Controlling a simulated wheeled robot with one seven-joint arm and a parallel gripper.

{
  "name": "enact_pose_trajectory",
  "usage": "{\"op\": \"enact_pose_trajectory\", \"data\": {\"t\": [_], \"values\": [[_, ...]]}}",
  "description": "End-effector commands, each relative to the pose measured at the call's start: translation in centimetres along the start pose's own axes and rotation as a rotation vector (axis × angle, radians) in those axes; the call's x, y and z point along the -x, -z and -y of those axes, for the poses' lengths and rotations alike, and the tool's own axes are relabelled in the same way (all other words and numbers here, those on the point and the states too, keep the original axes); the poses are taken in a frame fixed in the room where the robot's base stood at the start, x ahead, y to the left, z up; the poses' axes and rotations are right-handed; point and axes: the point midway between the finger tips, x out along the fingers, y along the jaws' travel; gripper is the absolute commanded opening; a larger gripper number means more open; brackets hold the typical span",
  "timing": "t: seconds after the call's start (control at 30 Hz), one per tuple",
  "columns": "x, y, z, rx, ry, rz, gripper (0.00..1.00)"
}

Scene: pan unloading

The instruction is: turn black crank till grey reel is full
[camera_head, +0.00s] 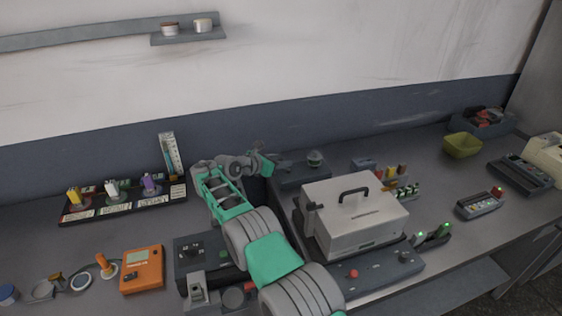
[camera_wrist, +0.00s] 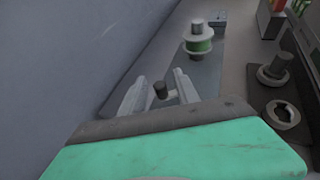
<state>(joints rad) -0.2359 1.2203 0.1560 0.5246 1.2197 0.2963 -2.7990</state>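In the wrist view my gripper (camera_wrist: 160,92) is open, one pale finger on each side of a short black knob (camera_wrist: 160,89), which looks like the crank's handle. Gaps show between the knob and both fingers. The crank's lower part is largely hidden by my gripper. A grey reel (camera_wrist: 198,29) with a green band around its middle stands upright on the grey base plate (camera_wrist: 207,72), beyond the knob. In the head view my gripper (camera_head: 268,158) is by the back wall, left of the reel (camera_head: 315,158); the crank is hidden there.
A pale metal box (camera_head: 335,215) with a black handle stands in front of the reel. A rack of coloured spools (camera_head: 120,200) and an orange meter (camera_head: 142,270) lie to the left. The wall runs close behind my gripper. A yellow-green bin (camera_head: 462,146) is far right.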

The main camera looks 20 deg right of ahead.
Motion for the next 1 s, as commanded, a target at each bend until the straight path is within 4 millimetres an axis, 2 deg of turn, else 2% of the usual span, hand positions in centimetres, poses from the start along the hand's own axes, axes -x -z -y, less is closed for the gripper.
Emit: {"op": "enact_pose_trajectory", "data": {"t": [0.13, 0.4, 0.5, 0.83, 0.93, 1.0], "values": [[1.2, 0.0, -0.1, -0.001, -0.002, 0.000, 0.38], [6.5, 0.1, -0.1, 0.000, -0.003, 0.000, 0.38], [7.5, 0.1, 0.0, -0.001, -0.001, 0.000, 0.38], [7.8, -0.1, 0.0, -0.007, -0.002, -0.003, 0.38], [8.0, -1.4, 0.0, -0.088, -0.020, -0.034, 0.38], [8.4, -3.1, 0.2, -0.218, -0.045, -0.091, 0.38]]}}
